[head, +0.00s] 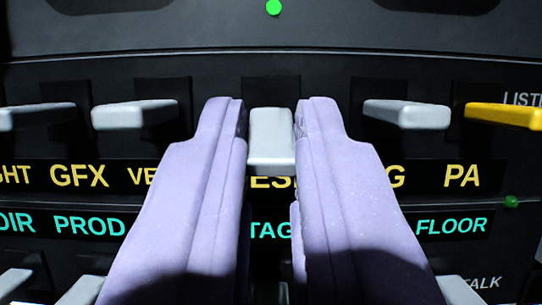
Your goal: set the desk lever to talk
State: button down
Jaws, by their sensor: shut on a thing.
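The desk lever (271,140) is a light grey paddle at the middle of the head view, in a row of similar levers on a dark panel. The label under it is partly hidden by my fingers; the letters "ESK" or similar show in yellow. My gripper (271,125) has pale purple fingers, one on each side of this lever, shut on it. The lever sticks out toward me from its dark slot. The word "LISTEN", cut off at the edge, stands at upper right and "TALK" (481,283) at lower right.
Grey levers stand left (135,114) and right (407,114) of my fingers, with a yellow lever (505,115) at far right above "PA". A lower row of levers (82,290) shows along the bottom. A green light (273,7) glows at the top.

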jog(key=c, duration=1.1)
grip_release()
jog(key=v, duration=0.8)
jog(key=shift+b, duration=0.3)
jog(key=shift+w+r, duration=0.1)
